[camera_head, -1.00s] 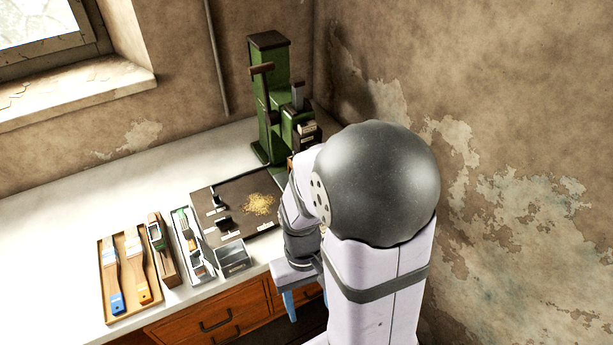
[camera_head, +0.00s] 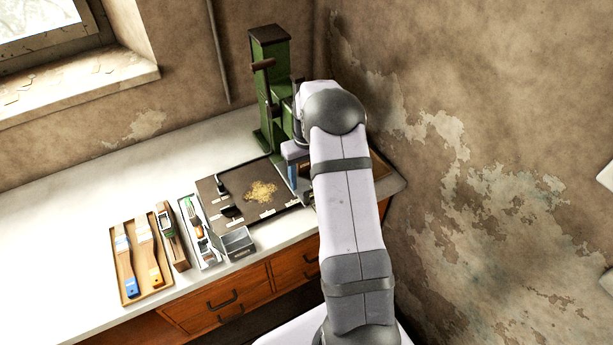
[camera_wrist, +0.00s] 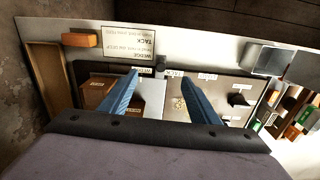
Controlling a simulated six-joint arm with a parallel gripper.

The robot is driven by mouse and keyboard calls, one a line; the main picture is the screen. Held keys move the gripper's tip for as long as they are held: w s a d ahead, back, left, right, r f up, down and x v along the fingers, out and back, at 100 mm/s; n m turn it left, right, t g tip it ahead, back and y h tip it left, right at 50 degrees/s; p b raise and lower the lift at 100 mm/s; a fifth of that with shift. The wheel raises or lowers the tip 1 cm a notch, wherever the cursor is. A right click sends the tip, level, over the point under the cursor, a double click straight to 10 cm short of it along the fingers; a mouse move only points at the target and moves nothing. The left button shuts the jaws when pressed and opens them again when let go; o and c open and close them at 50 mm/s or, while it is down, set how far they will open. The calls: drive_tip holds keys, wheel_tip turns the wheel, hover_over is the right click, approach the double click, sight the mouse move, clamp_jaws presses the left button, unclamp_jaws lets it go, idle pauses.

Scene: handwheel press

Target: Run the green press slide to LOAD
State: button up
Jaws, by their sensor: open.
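The green press (camera_head: 271,95) stands upright at the back of the bench in the head view, near the wall corner. A brown handle (camera_head: 263,65) sticks out on its left side. My arm hides its right and lower front, so the slide and any LOAD mark cannot be made out. My gripper (camera_head: 293,170) points down in front of the press, above the right end of the dark board. In the wrist view its two blue fingers (camera_wrist: 160,72) are apart with nothing between them. I cannot make out the press in that view.
The dark board (camera_head: 232,190) bears a yellowish heap (camera_head: 261,191) and black pieces. A grey box (camera_head: 238,243), a brush tray (camera_head: 142,262) and narrow trays lie left. The wrist view shows a printed card (camera_wrist: 135,45), an orange block (camera_wrist: 80,40) and a wooden tray (camera_wrist: 46,85).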

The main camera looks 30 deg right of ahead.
sight(306, 194)
drive_tip(key=shift+s+f+n, duration=0.1)
drive_tip(key=shift+n, duration=0.2)
wheel_tip(306, 194, down, 10)
drive_tip(key=b, duration=0.6)
drive_tip(key=shift+b, duration=0.3)
drive_tip(key=c, duration=1.3)
